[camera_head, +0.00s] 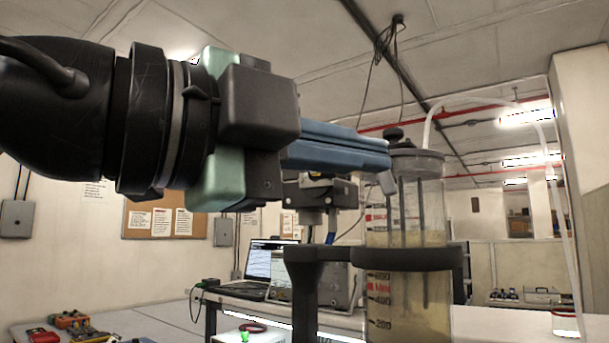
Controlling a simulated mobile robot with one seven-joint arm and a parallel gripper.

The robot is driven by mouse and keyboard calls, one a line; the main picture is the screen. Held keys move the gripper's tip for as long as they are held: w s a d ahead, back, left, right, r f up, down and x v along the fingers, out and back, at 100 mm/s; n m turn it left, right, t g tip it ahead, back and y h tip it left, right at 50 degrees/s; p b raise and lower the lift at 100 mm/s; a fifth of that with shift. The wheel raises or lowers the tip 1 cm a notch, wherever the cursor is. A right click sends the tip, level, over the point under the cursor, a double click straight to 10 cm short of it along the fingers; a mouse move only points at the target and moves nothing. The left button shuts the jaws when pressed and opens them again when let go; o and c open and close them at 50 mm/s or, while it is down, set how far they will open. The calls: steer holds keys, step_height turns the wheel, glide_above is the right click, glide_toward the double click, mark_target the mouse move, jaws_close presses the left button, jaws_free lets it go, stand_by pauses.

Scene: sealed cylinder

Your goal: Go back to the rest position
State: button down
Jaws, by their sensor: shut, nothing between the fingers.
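My gripper (386,158) reaches in from the left, its blue fingers shut with nothing visible held. The fingertips are at the upper left of a tall clear cylinder (408,300) with graduation marks and cloudy yellowish liquid. A grey lid (418,163) with a dark knob (394,134) closes the cylinder's top. Dark rods run down inside it. The fingertips overlap the lid's left edge in the picture; I cannot tell whether they touch it. The cylinder stands upright within a dark holder ring (420,258).
A clear tube (500,97) arches from the lid to the right and down to a small vessel (565,321). A laptop (268,266) and a grey instrument stand behind the holder. Tools (68,320) lie on the bench at lower left. Open air lies above the gripper.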

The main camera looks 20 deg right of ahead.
steer(key=shift+s+a, duration=0.15)
steer(key=shift+a, duration=0.2)
stand_by(0.3)
